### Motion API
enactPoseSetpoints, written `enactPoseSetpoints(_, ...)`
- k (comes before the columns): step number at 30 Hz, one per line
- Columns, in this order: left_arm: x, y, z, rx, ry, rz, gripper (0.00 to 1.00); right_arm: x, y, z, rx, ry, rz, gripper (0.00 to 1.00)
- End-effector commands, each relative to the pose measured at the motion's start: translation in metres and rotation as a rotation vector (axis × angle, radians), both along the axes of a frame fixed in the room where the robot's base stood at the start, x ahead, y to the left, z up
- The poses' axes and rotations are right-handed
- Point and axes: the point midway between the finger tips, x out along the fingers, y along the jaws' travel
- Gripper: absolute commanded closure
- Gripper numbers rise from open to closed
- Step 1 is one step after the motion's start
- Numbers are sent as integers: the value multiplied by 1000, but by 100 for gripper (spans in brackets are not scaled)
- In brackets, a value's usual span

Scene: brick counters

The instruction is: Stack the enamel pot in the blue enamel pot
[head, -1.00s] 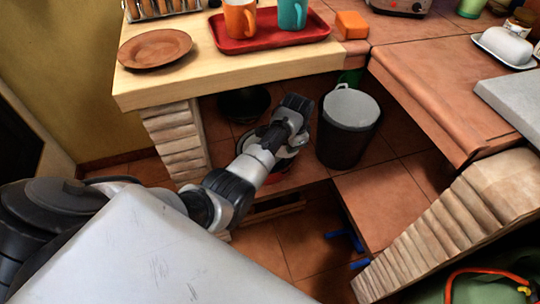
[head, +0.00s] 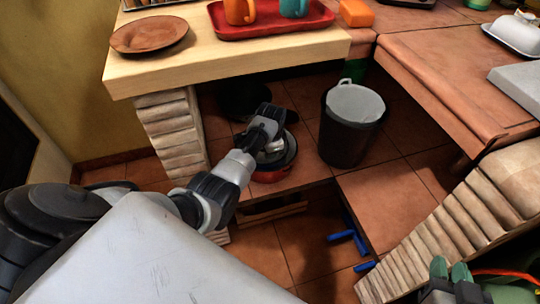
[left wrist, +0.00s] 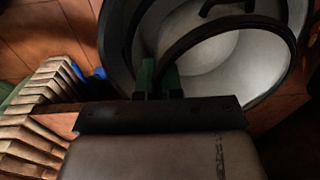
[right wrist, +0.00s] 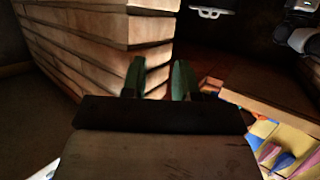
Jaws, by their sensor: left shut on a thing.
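My left gripper (head: 268,146) is under the wooden counter, at a red-sided pot (head: 268,176) with a dark rim. In the left wrist view its green fingertips (left wrist: 160,78) are shut on a thin dark curved edge, which I take as part of the enamel pot. A pale pot interior (left wrist: 205,60) with a wide dark rim shows around it. A dark pot (head: 241,103) stands behind in shadow; I cannot tell whether it is blue. My right gripper (head: 452,278) is at the lower right; in its wrist view the green fingertips (right wrist: 160,80) are apart and empty.
A dark bin (head: 345,140) with a grey top stands right of the pot. Brick pillars (head: 175,140) flank the space under the counter. Blue-handled things (head: 342,236) lie low in front. A red tray (head: 270,28) with cups and a brown plate (head: 150,36) are on the counter.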

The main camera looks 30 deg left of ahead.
Motion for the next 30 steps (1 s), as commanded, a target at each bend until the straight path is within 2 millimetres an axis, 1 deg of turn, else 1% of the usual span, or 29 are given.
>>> enactPoseSetpoints(3, 1, 0, -7, 0, -2, 0, 100, 5, 3, 9, 21, -85, 5, 71)
enactPoseSetpoints(6, 1, 0, -8, 0, -2, 0, 100, 6, 4, 14, 29, -116, 8, 71)
enactPoseSetpoints(16, 1, 0, -9, 0, -1, 0, 100, 6, 5, 15, 31, -126, 8, 71)
enactPoseSetpoints(27, 1, 0, -19, 0, -1, 0, 100, 8, 6, 24, 50, -202, 11, 71)
enactPoseSetpoints(30, 1, 0, -20, 0, -1, 0, 100, 9, 7, 28, 55, -219, 13, 71)
